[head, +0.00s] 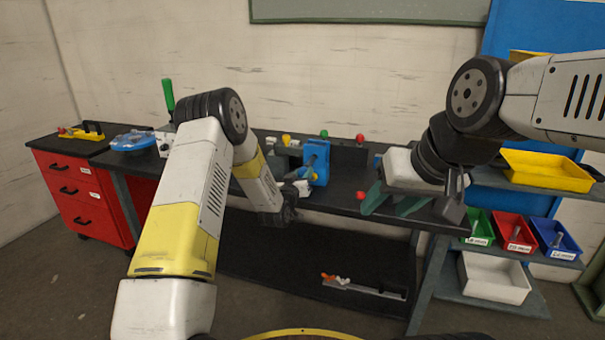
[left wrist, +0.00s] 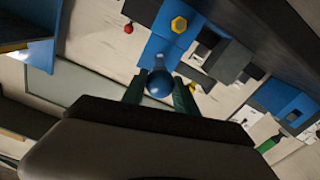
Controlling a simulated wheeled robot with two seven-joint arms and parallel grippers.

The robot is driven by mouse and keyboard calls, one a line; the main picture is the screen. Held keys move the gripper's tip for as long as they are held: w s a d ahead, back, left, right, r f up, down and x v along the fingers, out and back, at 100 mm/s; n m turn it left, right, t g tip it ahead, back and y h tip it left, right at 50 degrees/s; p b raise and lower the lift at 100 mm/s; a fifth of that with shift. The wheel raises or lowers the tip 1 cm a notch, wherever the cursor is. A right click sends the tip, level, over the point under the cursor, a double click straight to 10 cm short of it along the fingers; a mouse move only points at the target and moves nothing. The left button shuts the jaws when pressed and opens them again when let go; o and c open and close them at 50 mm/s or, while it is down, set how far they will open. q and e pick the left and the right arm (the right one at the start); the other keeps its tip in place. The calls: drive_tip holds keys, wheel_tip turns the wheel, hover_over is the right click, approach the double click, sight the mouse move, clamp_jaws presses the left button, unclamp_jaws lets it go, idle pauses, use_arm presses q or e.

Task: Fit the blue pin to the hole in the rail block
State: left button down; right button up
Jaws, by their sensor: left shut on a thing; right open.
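The blue pin (left wrist: 159,83) shows its round blue head between the green fingers of my left gripper (left wrist: 160,92) in the left wrist view; the gripper is shut on it. A small grey tip shows beyond the head. Just past it is a blue block (left wrist: 180,24) with a yellow hexagonal piece. In the head view this blue block (head: 316,162) stands on the bench, with my left gripper (head: 302,187) just in front. I cannot tell which block is the rail block, and no hole is visible. My right gripper (head: 392,208) is open and empty at the bench's front right.
A red drawer cabinet (head: 80,200) is at left. A yellow tray (head: 545,171) and small bins (head: 514,231) are at right.

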sight(311, 160)
use_arm(q)
drive_tip(key=shift+x, duration=5.05)
drive_tip(key=c, duration=0.9)
unclamp_jaws()
drive_tip(key=shift+s+f, duration=0.1)
drive_tip(key=shift+s, duration=0.05)
drive_tip(key=shift+s+a, duration=0.15)
drive_tip(key=shift+s, duration=0.15)
drive_tip(key=v, duration=0.7)
